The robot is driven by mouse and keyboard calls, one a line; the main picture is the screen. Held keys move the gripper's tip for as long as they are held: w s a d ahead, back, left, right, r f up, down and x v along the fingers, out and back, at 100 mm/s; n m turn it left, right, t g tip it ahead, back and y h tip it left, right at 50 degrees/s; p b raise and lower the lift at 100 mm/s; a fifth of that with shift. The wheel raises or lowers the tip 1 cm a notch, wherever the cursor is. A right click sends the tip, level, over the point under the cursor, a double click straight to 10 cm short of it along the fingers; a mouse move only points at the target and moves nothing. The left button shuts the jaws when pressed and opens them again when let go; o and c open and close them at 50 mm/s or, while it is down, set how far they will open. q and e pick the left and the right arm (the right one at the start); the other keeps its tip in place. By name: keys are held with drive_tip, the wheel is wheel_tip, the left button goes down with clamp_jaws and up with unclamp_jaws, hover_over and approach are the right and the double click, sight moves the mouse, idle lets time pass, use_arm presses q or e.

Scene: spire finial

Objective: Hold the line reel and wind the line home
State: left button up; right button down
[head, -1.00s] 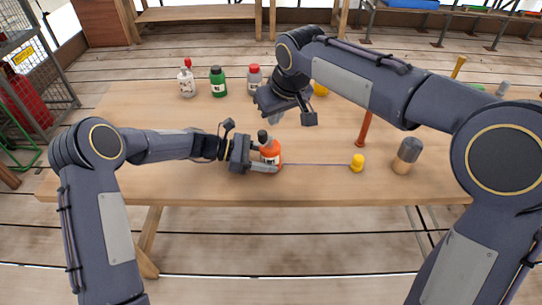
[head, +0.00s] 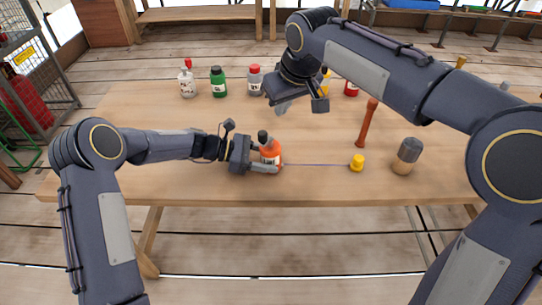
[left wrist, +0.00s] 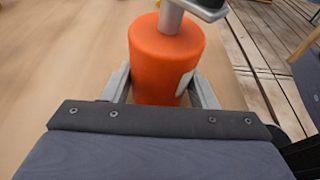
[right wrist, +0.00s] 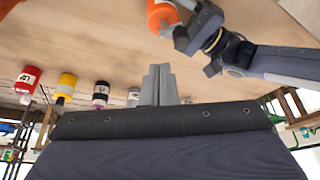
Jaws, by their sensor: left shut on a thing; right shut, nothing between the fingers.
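The orange line reel (head: 270,152) stands on the table near its front edge, with a grey stem and dark knob on top. My left gripper (head: 265,167) is shut around its body; the left wrist view shows the orange body (left wrist: 165,62) between the two fingers. A thin line (head: 315,164) runs right from the reel to a small yellow piece (head: 357,162) on the table. My right gripper (head: 282,108) is above the table, behind and a little right of the reel, empty. Its fingers (right wrist: 159,85) are together in the right wrist view.
Several bottles, including a green one (head: 218,82), stand along the back of the table (head: 150,180). A red-brown handled tool (head: 366,124) and a dark-topped wooden piece (head: 407,156) stand at right. The front left of the table is clear.

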hover_over(270, 141)
drive_tip(key=s+d, duration=0.2)
drive_tip(key=d, duration=0.1)
wheel_tip(270, 141, down, 6)
drive_tip(key=shift+a+f, duration=0.15)
drive_tip(key=shift+f, duration=0.05)
drive_tip(key=shift+w+f, duration=0.1)
idle(1.7)
drive_tip(key=shift+f, duration=1.35)
drive_tip(key=shift+a, duration=0.1)
drive_tip(key=shift+w+a, duration=0.35)
drive_tip(key=shift+a, duration=0.25)
drive_tip(key=shift+a, duration=0.15)
drive_tip(key=shift+s+a, duration=0.1)
drive_tip(key=shift+a, duration=0.1)
drive_tip(key=shift+s+d, duration=0.15)
drive_tip(key=shift+d, duration=0.05)
